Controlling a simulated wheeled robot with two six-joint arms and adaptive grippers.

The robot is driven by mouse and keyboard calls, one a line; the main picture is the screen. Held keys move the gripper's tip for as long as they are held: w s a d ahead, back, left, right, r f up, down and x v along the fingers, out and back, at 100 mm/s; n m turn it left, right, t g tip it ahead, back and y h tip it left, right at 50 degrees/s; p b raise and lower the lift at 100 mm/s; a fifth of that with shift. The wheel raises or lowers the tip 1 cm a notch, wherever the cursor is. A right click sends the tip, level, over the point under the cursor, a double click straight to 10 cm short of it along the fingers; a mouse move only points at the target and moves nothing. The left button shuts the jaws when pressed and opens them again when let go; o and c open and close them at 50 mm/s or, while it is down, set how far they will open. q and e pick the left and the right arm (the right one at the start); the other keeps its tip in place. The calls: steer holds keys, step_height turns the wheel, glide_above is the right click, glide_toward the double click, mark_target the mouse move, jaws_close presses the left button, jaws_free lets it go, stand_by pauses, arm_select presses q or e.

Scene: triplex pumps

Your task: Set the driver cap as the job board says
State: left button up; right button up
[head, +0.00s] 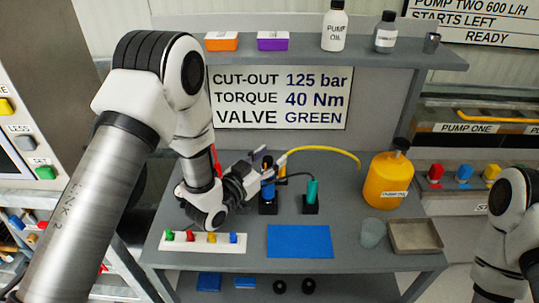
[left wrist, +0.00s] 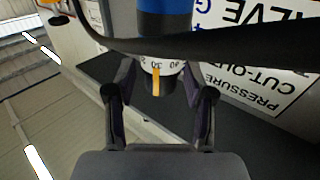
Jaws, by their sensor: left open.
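The job board (head: 280,98) reads cut-out 125 bar, torque 40 Nm, valve green. The blue driver (head: 268,190) stands upright in a black holder on the bench. In the left wrist view the blue driver (left wrist: 164,22) has a white ring with numbers and a dark cap (left wrist: 153,83) with an orange line. The ring's numbers are small, and I cannot read the setting surely. My left gripper (head: 262,164) is at the driver's top. Its open fingers (left wrist: 160,84) stand either side of the cap, with gaps showing. My right gripper is out of view; only part of that arm shows.
A teal-handled tool (head: 312,190) stands close right of the driver, with a yellow hose (head: 325,150) behind. A yellow jug (head: 388,180), a cup (head: 372,233) and a tray (head: 415,236) are further right. A blue mat (head: 299,241) and a strip of coloured pieces (head: 205,241) lie in front.

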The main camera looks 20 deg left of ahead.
arm_select(q)
steer(key=shift+s+a+r, duration=0.1)
steer(key=shift+s+a, duration=0.05)
steer(key=shift+s, duration=0.1)
jaws_close()
steer(key=shift+m+h, duration=0.4)
steer(key=shift+h, duration=0.2)
steer(key=shift+g+h+b, duration=0.3)
steer(key=shift+g, duration=0.1)
steer(key=m+g+h, duration=0.1)
steer(key=m+h, duration=0.1)
steer(key=shift+m+g+h+b, duration=0.3)
steer(key=shift+g+h, duration=0.1)
steer(key=m+g+h, duration=0.5)
steer(key=g, duration=0.1)
steer(key=shift+b, duration=0.3)
steer(key=shift+g, duration=0.3)
